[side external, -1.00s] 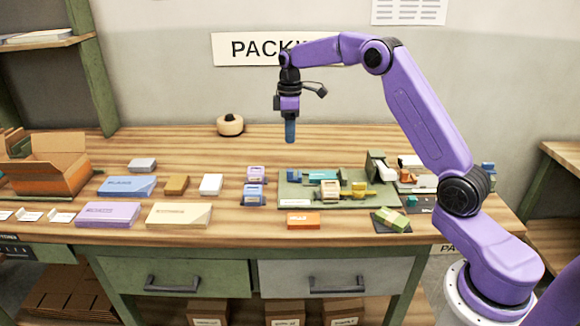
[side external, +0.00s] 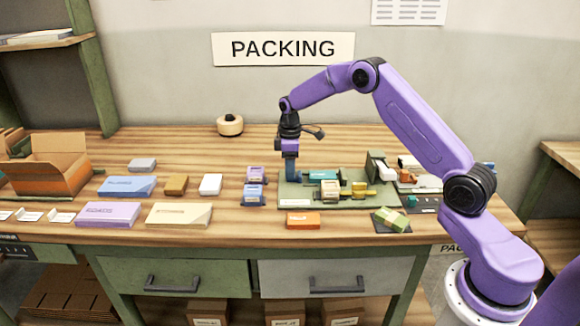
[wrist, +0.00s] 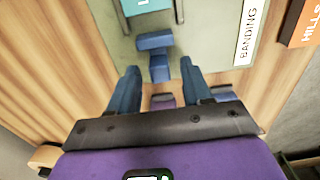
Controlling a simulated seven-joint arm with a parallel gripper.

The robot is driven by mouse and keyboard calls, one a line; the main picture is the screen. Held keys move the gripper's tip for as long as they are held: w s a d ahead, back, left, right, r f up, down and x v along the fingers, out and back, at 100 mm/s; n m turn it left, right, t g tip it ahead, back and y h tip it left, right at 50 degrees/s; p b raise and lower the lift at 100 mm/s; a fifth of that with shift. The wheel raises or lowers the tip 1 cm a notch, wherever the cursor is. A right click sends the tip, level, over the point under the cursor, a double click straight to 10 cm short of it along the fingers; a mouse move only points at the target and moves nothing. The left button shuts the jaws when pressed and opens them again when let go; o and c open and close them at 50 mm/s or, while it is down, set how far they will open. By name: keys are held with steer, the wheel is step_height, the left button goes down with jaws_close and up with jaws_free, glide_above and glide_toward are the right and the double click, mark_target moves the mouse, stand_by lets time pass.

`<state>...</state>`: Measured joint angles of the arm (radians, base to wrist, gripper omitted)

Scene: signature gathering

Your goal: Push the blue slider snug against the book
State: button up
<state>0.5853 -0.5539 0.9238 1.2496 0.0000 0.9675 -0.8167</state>
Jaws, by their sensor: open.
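My gripper (wrist: 159,67) is open and points down over the left end of the green board; it also shows in the side view (side external: 292,178). In the wrist view the blue slider (wrist: 154,42) is a T-shaped block, its narrow part appearing between my two blue fingers. I cannot tell whether they touch it or how far above it they are. The teal book (wrist: 155,4) is cut off at the top of the wrist view, with a gap of bare board between it and the slider. In the side view the teal book (side external: 324,176) lies right of my fingers, which hide most of the slider.
The green board (side external: 298,201) carries a BANDING label and more blocks to the right. An orange book (side external: 303,220) lies in front. Behind the board the table is clear.

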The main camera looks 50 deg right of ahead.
jaws_close()
steer(key=shift+s+d, duration=1.45)
steer(key=shift+d, duration=0.1)
jaws_free()
steer(key=shift+a+r, duration=0.1)
steer(key=shift+r, duration=0.05)
step_height(320, 180, up, 17)
